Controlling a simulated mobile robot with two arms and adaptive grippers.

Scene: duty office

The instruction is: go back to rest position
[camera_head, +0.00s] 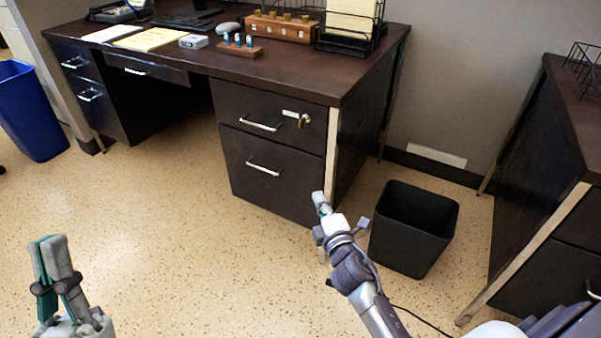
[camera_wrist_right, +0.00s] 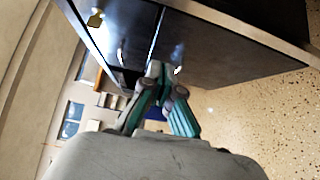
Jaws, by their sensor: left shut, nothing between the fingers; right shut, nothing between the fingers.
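My left gripper (camera_head: 52,262) is at the lower left of the head view, shut and empty, pointing up over the speckled floor. My right gripper (camera_head: 320,200) is near the middle, shut and empty, in front of the dark desk's (camera_head: 352,85) right drawer pedestal. In the head view it overlaps the lower corner of that pedestal; I cannot tell the exact gap. The right wrist view shows its fingers (camera_wrist_right: 160,75) together, with the dark drawer fronts (camera_wrist_right: 185,45) beyond them.
A black waste bin (camera_head: 415,225) stands right of my right gripper. Another dark desk (camera_head: 545,170) is at the right edge. A blue bin (camera_head: 32,110) is at the far left. A key (camera_head: 304,120) sits in the top drawer's lock. The floor between my grippers is clear.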

